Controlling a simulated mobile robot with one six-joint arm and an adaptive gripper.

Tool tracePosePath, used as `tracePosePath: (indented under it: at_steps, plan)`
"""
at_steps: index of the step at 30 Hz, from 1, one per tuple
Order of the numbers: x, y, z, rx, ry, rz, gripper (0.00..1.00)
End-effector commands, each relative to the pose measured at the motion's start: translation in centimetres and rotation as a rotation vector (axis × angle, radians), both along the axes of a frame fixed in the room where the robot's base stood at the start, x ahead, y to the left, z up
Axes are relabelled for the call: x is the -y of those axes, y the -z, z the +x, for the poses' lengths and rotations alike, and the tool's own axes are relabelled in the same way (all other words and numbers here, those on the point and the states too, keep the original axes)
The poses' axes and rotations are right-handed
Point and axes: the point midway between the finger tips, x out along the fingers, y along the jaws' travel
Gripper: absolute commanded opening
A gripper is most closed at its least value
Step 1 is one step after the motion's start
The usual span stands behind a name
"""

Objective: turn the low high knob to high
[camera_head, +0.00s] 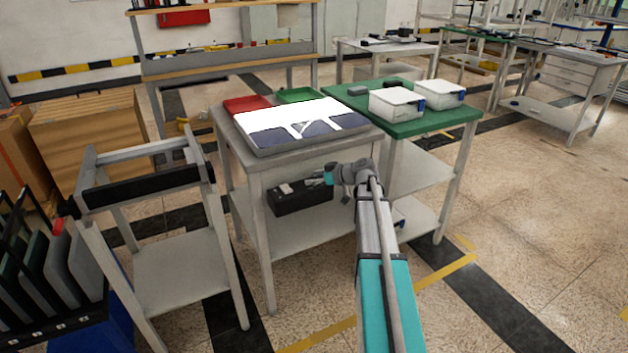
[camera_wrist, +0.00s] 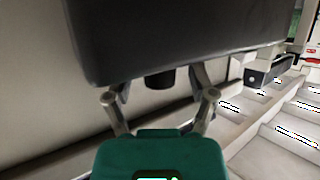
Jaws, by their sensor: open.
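A black box (camera_head: 288,204) is mounted on the side of the grey table, below its top, in the head view. My gripper (camera_head: 322,178) is at the right end of this box. In the wrist view the dark box (camera_wrist: 180,38) fills the upper middle. A short black knob (camera_wrist: 160,78) sticks out at its lower edge. My gripper (camera_wrist: 161,88) is open, one finger on each side of the knob, with a gap visible on both sides. Its fingertips reach up near the box. The knob's markings and its setting are not visible.
The grey table (camera_head: 252,166) bears a tray with a white sheet and dark pieces. A red bin (camera_head: 246,103) and a green bin (camera_head: 298,95) stand behind it. A green-topped table (camera_head: 405,128) with white boxes is to the right. A grey stand (camera_head: 150,153) is left.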

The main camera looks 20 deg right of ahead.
Motion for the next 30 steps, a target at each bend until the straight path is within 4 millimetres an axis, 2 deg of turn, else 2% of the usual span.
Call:
tracePosePath:
  at_steps: [7,8,19,30]
  plan:
    - [-0.03,-0.01,0.02,0.0,0.0,0.0,0.73]
    - [-0.03,-0.01,0.02,0.0,0.0,0.0,0.69]
    - [-0.04,-0.01,0.02,0.0,0.0,0.0,0.0]
    - [-0.12,0.01,-0.06,0.0,0.026,0.0,0.0]
